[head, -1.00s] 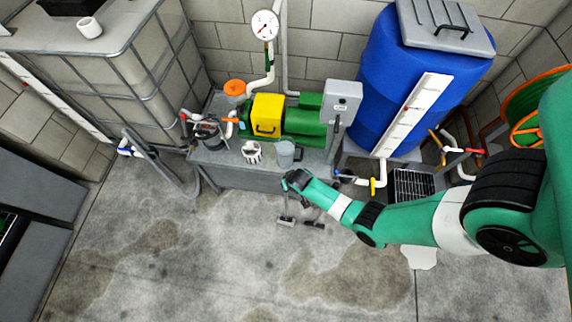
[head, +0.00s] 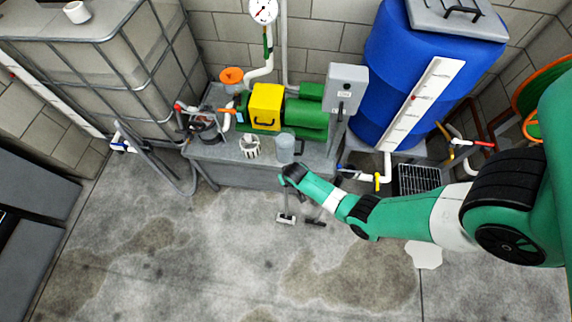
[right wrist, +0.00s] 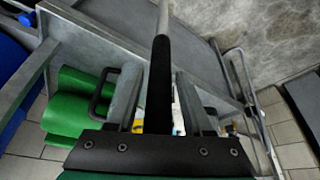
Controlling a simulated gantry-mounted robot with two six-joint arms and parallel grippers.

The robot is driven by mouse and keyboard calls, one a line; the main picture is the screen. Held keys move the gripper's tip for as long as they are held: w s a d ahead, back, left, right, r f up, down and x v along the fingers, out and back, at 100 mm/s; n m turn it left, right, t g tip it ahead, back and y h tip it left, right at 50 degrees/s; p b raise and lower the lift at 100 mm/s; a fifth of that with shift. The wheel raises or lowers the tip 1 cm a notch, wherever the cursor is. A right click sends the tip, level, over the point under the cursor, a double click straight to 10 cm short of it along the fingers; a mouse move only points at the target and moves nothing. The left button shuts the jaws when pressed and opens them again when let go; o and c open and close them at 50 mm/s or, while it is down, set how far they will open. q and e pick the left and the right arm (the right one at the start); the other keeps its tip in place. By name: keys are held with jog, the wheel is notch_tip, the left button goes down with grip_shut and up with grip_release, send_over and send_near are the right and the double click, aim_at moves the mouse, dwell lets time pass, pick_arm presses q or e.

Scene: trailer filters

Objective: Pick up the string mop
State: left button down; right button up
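The bare arm end in the head view is my right gripper (head: 292,174), low in front of the bench; its fingers are hard to make out there. In the right wrist view, the black grip of a long-handled tool (right wrist: 161,85) stands between the fingers (right wrist: 160,75), with a narrow gap on each side, so the gripper looks open around it. Its thin grey shaft runs on toward the floor. In the head view, a thin shaft ends in a small pale head (head: 286,218); I cannot tell whether it is the string mop. My left gripper is not in view.
A dark floor tool head (head: 315,222) lies close beside the pale one. The grey bench (head: 240,176) carries a green pump (head: 305,112), a yellow box (head: 265,106) and a grey cup (head: 285,148). A blue tank (head: 385,60) stands right. The floor in front is open, with a white patch (head: 425,256).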

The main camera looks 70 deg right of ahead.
grip_shut()
notch_tip(320, 180, up, 26)
jog(key=p, duration=2.6)
